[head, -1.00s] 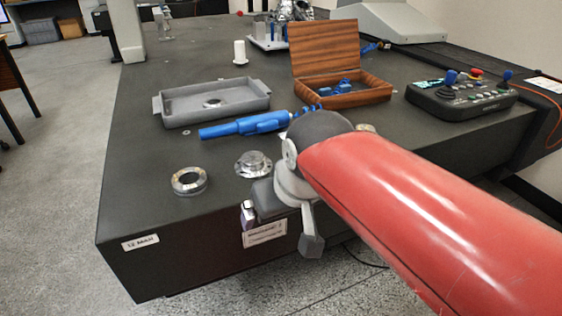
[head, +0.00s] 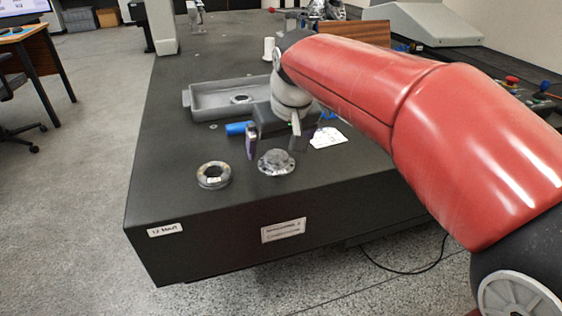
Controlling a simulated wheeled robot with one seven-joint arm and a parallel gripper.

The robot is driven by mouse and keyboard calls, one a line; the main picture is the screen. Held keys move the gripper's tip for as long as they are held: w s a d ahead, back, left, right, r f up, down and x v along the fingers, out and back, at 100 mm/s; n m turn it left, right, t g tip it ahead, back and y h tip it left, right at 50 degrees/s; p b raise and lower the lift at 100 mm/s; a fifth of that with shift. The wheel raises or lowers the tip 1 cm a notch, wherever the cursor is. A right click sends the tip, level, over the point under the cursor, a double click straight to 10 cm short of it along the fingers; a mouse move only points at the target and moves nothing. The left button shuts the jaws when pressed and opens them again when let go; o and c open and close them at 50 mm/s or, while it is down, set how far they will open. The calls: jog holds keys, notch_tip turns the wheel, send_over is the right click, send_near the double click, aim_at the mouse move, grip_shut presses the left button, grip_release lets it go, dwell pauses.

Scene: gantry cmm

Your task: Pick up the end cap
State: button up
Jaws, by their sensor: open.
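A silver flanged metal disc (head: 277,163) with a raised centre, which looks like the end cap, lies flat on the dark table (head: 180,205) near its front edge. A metal ring (head: 203,176) with an open centre lies just to its left. My gripper (head: 274,152) is open and empty, pointing down, with its fingers apart near the flanged disc, just behind or above it. I cannot tell the exact height of the fingertips over the disc. My red arm reaches in from the right and hides part of the table.
A grey tray (head: 200,104) with a round part in it stands behind. A blue tool (head: 237,128) is mostly hidden by my gripper. A white label (head: 328,138) lies to the right. A white cylinder (head: 268,48) and a wooden box lid (head: 362,33) are farther back. The table's left front is clear.

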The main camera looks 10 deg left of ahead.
aim_at(277, 155)
jog(key=x, duration=0.4)
jog(key=shift+s, duration=0.1)
jog(key=c, duration=1.1)
jog(key=shift+c, duration=0.5)
jog(key=shift+r, duration=0.1)
